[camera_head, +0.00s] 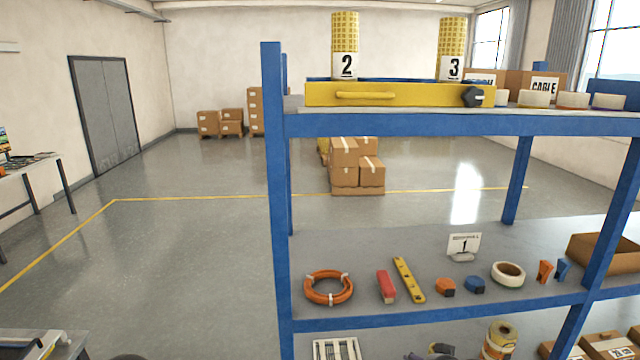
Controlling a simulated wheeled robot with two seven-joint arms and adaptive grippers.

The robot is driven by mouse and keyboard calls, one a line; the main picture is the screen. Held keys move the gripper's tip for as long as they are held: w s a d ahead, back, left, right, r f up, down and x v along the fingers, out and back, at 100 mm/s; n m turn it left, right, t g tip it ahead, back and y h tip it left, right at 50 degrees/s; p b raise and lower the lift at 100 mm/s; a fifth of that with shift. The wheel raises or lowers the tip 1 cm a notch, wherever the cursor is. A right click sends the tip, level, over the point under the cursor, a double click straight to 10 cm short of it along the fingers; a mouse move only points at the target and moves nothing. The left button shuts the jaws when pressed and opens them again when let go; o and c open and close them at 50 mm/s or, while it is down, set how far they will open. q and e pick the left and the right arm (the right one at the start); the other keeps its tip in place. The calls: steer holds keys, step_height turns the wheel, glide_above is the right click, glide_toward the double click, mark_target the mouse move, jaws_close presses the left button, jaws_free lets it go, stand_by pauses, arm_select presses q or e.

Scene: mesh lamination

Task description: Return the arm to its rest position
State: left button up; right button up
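Neither of my grippers shows in the head view, so their state and what they hold cannot be seen. A blue shelf rack (275,200) fills the right half of the view. On its top shelf a yellow tray (400,95) holds two upright yellow mesh rolls, one labelled 2 (344,35) and one labelled 3 (452,40). A card labelled 1 (464,245) stands on the middle shelf with no roll beside it.
The middle shelf holds an orange ring (328,288), a yellow level (408,279), a tape roll (508,274) and small tools. Cartons (357,170) stand behind the rack. A table (30,170) is at left. Open grey floor (180,260) lies left of the rack.

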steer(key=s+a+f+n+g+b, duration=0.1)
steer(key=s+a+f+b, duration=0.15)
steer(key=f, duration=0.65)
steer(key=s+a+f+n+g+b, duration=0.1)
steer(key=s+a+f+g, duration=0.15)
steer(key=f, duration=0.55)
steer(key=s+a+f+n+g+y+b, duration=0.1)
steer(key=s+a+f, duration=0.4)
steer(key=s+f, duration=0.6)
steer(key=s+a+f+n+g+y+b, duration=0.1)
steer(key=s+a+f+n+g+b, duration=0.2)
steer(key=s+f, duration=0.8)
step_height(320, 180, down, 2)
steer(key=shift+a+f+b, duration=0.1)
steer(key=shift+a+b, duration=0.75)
steer(key=shift+b, duration=0.3)
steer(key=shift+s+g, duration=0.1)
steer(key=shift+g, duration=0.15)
